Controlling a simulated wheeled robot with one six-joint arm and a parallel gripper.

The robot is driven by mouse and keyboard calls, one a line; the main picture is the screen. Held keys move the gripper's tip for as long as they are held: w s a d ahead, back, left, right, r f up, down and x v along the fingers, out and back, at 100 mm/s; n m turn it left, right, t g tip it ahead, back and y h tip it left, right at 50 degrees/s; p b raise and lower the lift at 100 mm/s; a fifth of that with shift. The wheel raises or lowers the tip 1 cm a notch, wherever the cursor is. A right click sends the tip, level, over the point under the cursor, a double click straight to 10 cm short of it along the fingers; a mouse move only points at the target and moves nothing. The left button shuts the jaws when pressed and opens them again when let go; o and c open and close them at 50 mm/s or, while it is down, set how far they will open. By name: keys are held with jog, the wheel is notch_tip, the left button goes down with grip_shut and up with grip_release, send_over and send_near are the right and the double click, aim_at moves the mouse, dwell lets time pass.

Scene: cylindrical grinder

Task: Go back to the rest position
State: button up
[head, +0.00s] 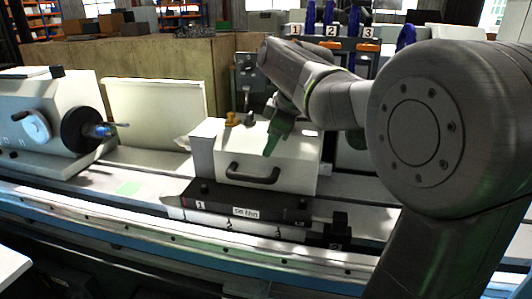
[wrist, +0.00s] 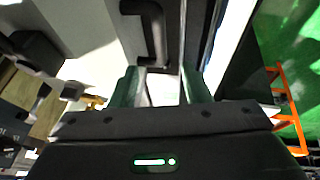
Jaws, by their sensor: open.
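My gripper (head: 277,135) shows in the head view with green fingers pointing down, in front of the white box-shaped cover (head: 292,160) of the grinder. My arm reaches in from the right. In the wrist view my gripper (wrist: 163,85) has its two green fingers apart, with a pale surface between them and no held object visible. A black handle (head: 252,174) is on the front of the cover, below and left of the fingers. A dark handle (wrist: 152,30) also shows beyond the fingers in the wrist view.
The grinder's headstock with a dark chuck (head: 86,130) stands at the left. A black block (head: 255,205) with numbered labels lies before the cover. Behind are a wooden partition (head: 160,68) and a rack with blue parts (head: 354,20) and number signs. My arm hides much of the right side.

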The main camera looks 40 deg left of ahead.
aim_at(257, 176)
jog(key=shift+d+r, duration=0.1)
jog(key=shift+r, duration=0.15)
jog(key=p+x, duration=0.1)
jog(key=x, duration=1.2)
jog(key=shift+f, duration=0.35)
jog(key=shift+w+d, duration=0.15)
jog(key=shift+d, duration=0.15)
jog(key=shift+a, duration=0.1)
